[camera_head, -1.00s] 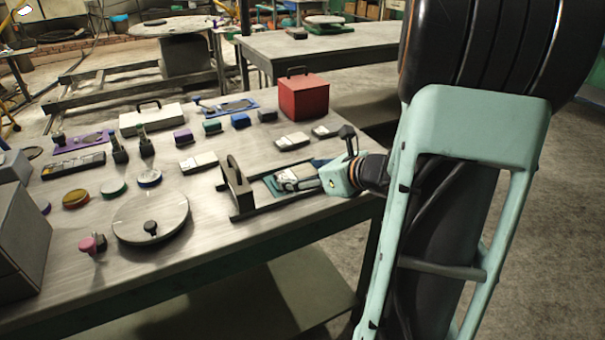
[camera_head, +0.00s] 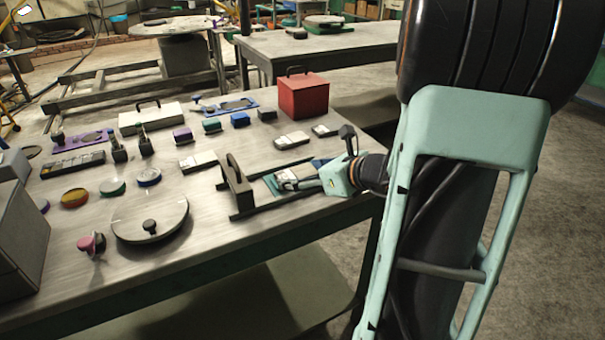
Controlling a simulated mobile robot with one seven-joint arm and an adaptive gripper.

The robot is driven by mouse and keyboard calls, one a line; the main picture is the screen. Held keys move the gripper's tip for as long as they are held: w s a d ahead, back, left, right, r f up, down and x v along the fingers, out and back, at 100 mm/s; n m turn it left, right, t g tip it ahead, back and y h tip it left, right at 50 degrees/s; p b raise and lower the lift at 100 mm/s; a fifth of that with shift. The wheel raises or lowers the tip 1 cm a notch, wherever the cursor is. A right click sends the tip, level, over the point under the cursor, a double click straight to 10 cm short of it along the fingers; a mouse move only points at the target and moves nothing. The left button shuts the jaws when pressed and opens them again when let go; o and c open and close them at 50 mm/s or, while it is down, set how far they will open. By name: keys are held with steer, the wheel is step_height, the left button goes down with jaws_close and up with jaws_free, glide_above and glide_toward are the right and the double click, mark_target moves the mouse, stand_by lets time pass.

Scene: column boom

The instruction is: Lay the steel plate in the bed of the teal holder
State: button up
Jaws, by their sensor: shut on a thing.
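The teal holder (camera_head: 271,184) lies near the front right edge of the bench, with its left edge and part of its far side showing. My gripper (camera_head: 291,181) is low over it, reaching in from the right. It is shut on a pale grey piece, which looks like the steel plate (camera_head: 298,172). Fingers and wrist hide part of the plate and much of the holder's bed. I cannot tell whether the plate touches the bed.
A dark frame with an upright plate (camera_head: 238,186) stands just left of the holder. Other pale pieces (camera_head: 198,161) (camera_head: 292,140) lie behind. A red box (camera_head: 303,96) stands at the back right. A round metal disc (camera_head: 150,217) lies front left.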

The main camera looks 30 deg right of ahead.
steer(key=shift+r, duration=0.1)
steer(key=o, duration=2)
steer(key=shift+c, duration=0.2)
steer(key=o, duration=0.3)
steer(key=shift+r+p, duration=3.4)
steer(key=shift+r, duration=0.55)
